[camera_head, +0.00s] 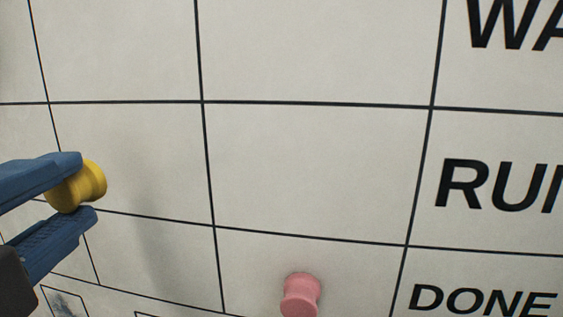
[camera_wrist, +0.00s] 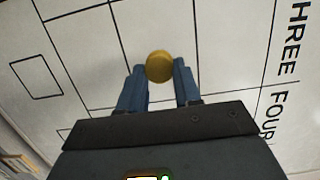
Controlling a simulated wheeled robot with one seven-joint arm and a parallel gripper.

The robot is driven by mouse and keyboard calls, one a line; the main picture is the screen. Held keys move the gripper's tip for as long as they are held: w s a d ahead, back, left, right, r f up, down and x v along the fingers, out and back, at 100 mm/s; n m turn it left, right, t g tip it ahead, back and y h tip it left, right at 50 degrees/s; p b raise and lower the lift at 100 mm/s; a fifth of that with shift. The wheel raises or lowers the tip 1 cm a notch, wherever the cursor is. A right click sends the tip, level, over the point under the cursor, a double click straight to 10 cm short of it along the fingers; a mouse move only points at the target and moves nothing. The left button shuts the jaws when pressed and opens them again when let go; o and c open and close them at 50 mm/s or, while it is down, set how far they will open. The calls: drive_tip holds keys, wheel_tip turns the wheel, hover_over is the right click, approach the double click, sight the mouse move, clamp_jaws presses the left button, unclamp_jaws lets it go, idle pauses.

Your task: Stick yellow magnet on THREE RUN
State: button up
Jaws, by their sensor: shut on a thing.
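The yellow magnet (camera_head: 91,181) is a small waisted knob at the left of the head view. My gripper (camera_head: 80,187) has its two blue fingers shut on it, and its round face sticks out past the fingertips. In the wrist view the yellow magnet (camera_wrist: 159,67) sits between the fingertips, in front of the white board. I cannot tell whether it touches the board. The board (camera_head: 300,165) has a black-line grid with a partly cut-off RUN label (camera_head: 495,186) at the right. A THREE label (camera_wrist: 298,38) stands sideways at the right of the wrist view.
A pink magnet (camera_head: 301,295) is on the board in the DONE row, low in the head view. The DONE label (camera_head: 480,300) is below RUN, and a cut-off WA label is above. FOUR (camera_wrist: 278,116) follows THREE. The grid cells around the yellow magnet look empty.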

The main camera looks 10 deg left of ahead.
drive_tip(key=shift+w+p, duration=0.3)
drive_tip(key=shift+w, duration=0.5)
drive_tip(key=shift+w+b, duration=0.3)
drive_tip(key=shift+w, duration=0.9)
drive_tip(key=o, duration=1.1)
